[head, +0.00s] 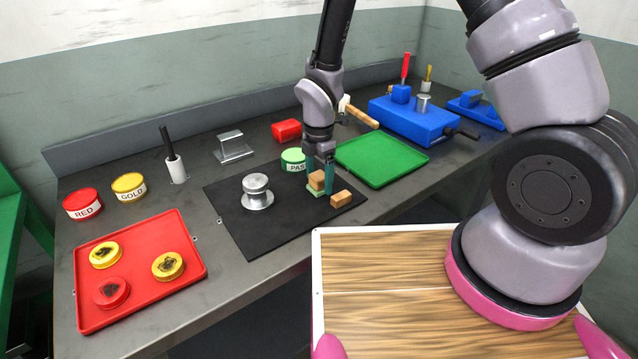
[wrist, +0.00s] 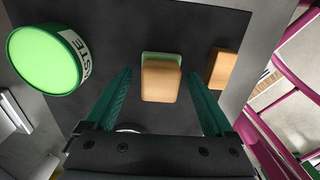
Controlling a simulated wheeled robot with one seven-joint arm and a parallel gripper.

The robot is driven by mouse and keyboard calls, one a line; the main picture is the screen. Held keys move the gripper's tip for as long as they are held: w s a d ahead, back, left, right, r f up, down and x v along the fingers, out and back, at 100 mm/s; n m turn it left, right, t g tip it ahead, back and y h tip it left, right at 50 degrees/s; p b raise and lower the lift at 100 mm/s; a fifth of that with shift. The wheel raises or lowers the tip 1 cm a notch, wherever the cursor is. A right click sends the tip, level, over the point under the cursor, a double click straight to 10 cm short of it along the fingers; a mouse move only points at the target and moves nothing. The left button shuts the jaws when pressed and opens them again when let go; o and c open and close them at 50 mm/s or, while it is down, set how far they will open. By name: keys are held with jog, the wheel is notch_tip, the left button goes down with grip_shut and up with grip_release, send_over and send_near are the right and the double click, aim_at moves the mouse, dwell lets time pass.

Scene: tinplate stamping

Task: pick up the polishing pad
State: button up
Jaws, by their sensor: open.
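The polishing pad (head: 317,181), most likely the tan block with a green layer under it, sits on the black mat (head: 233,225). In the wrist view the pad (wrist: 161,82) shows its tan top and a green edge. My gripper (head: 320,178) is open above the mat at the pad. In the wrist view the fingers of my gripper (wrist: 160,73) stand on either side of the pad, with a gap showing at each side. A second tan block (head: 341,199) lies on the mat to the right; it shows no green layer.
A green paste tin (head: 293,160) stands to the left of the pad and a grey metal spool (head: 257,193) stands further left on the mat. A green tray (head: 382,160) lies behind to the right. A red tray (head: 140,300) holds tins at the left.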

aim_at(319, 175)
grip_shut()
jog(key=shift+r, duration=0.1)
notch_tip(319, 175, up, 10)
jog(key=shift+f, duration=0.1)
dwell(0.5)
